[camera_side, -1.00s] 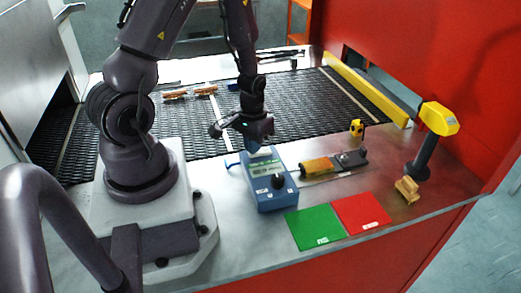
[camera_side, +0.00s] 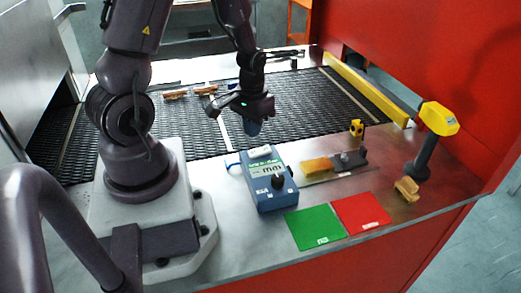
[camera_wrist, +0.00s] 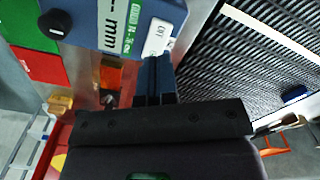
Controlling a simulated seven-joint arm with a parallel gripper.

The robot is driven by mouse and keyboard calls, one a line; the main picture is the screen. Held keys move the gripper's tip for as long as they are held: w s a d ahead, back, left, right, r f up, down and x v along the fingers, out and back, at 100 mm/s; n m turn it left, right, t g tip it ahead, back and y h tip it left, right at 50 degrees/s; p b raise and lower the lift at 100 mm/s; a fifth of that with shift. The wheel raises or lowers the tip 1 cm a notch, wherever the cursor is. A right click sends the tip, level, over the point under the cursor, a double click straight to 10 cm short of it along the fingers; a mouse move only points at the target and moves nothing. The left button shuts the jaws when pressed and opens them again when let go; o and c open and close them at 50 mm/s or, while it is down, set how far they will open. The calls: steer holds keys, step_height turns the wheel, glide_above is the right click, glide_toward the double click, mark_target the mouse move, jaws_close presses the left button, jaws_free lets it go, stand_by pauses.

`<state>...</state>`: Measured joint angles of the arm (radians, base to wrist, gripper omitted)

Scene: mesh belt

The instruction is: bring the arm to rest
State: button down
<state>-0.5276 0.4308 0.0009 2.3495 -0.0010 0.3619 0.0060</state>
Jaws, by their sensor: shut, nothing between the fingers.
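My gripper (camera_side: 252,128) hangs over the near edge of the mesh belt, just behind the blue meter, fingers pointing down. In the wrist view its two fingers (camera_wrist: 154,80) are together with nothing between them. They show in front of the blue meter there, apart from it as far as the side view tells. The blue meter (camera_side: 277,199) stands on the metal table, with a light display and a dark knob. It also shows at the top of the wrist view (camera_wrist: 75,27).
The mesh belt (camera_side: 300,110) carries wooden pieces (camera_side: 176,95) at the far left. A green pad (camera_side: 314,229) and a red pad (camera_side: 360,214) lie in front. To the right are an orange-yellow block (camera_side: 318,166), a yellow scanner on a stand (camera_side: 438,119) and a wooden piece (camera_side: 407,189).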

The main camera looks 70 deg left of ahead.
steer(key=shift+r, duration=0.75)
steer(key=shift+s, duration=0.1)
steer(key=s+d+r+m+t, duration=0.2)
steer(key=d+r, duration=0.5)
steer(key=r, duration=0.4)
steer(key=s+d+r+m+t, duration=0.2)
steer(key=d+r, duration=0.5)
steer(key=r, duration=0.4)
steer(key=shift+s+r+m+t, duration=0.25)
steer(key=shift+r+m+t, duration=0.1)
steer(key=shift+m+t, duration=0.55)
